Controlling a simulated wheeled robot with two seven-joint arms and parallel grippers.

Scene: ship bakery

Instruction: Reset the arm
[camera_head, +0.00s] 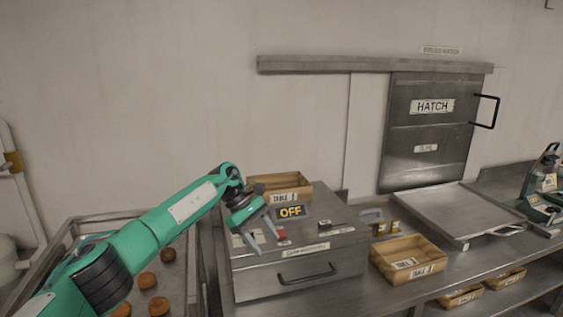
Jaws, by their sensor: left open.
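My left arm (165,222) is green and comes in from the lower left, reaching up and to the right. My left gripper (264,245) is open and empty. It points down above the left part of the steel cabinet top, beside a small red part. I cannot tell whether its fingertips touch the top. My right arm and gripper are out of view.
A wooden box (283,187) stands behind; another wooden box (408,258) sits right. A tray (459,212) lies below the HATCH door (428,130). Brown buns (147,280) lie left.

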